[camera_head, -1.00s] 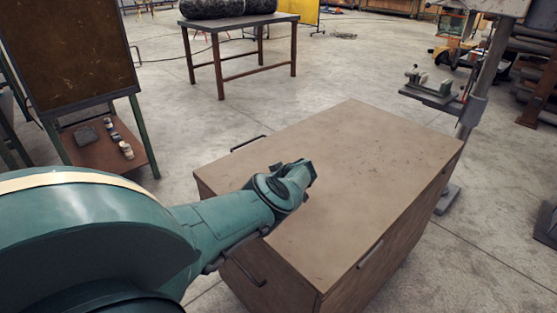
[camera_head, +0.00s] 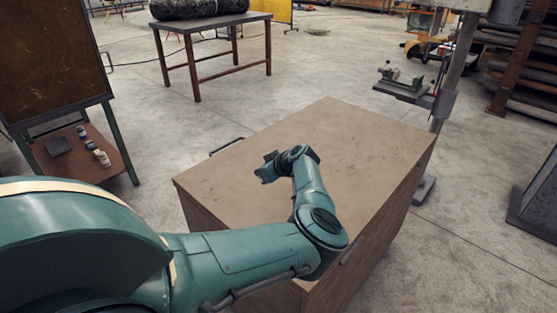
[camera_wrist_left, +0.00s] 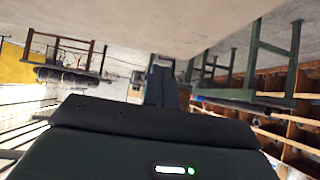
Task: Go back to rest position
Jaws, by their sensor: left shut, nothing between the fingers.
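My left arm comes in from the left in the head view and bends over the brown chest (camera_head: 370,150). Its left gripper (camera_head: 262,174) points left above the chest's top, near the far left edge. In the left wrist view the two dark fingers (camera_wrist_left: 162,85) are together with nothing between them. My right gripper is in neither view.
The chest's top is bare apart from my arm above it. A table (camera_head: 215,22) with a dark bulky object (camera_head: 190,8) stands at the back. A board stand (camera_head: 55,60) is at left, a drill press column (camera_head: 455,75) at right. Open floor lies between.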

